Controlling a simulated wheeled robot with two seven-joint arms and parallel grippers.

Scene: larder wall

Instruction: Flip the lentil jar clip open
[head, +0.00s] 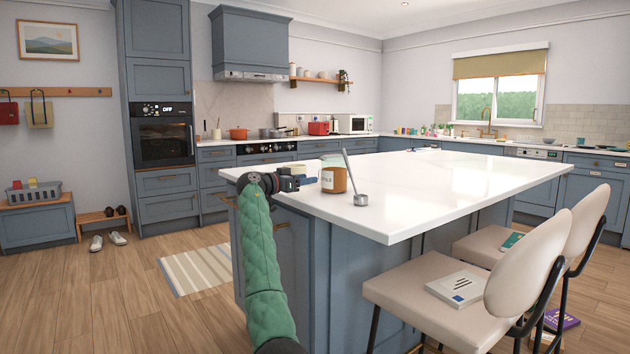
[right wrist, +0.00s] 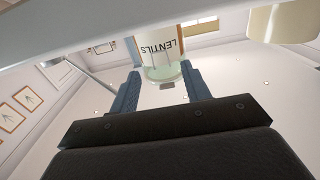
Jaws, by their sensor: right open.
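The lentil jar (head: 333,180) stands upright on the near left part of the white island top. It is glass with orange-brown contents and a pale label. In the right wrist view, which is upside down, the jar (right wrist: 162,50) shows its LENTILS label and clear greenish upper end. The clip cannot be made out in either view. My right gripper (head: 307,181) is just left of the jar in the head view. In the right wrist view my right gripper (right wrist: 161,82) is open and empty, its fingers pointing toward the jar's upper part. My left gripper is not in view.
A metal ladle (head: 360,199) rests on the island (head: 440,200) just right of the jar, its handle leaning up beside it. The island's right side is mostly clear. Two cream chairs (head: 530,262) stand at its right edge.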

